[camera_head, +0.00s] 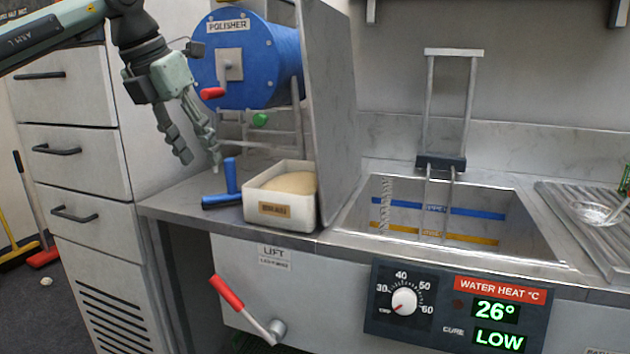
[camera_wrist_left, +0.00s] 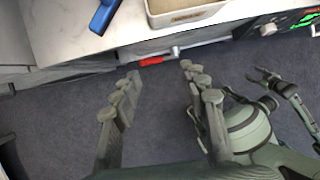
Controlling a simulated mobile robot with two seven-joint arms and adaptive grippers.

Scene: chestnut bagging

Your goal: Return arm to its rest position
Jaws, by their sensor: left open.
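My left gripper (camera_head: 200,160) comes in from the upper left in the head view, fingers spread and pointing down. It hangs in front of the blue polisher drum (camera_head: 250,62), above and left of the blue-handled tool (camera_head: 228,185) on the counter. In the left wrist view its fingers (camera_wrist_left: 160,95) are apart with nothing between them, and the floor shows beyond. My right gripper is not in the head view.
A bin of tan material (camera_head: 280,217) stands on the counter beside an upright panel (camera_head: 330,100). A sink tank (camera_head: 450,215) with a lift frame is to the right. The red lift lever (camera_head: 228,293) sticks out from the front. Drawers (camera_head: 75,165) stand at left.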

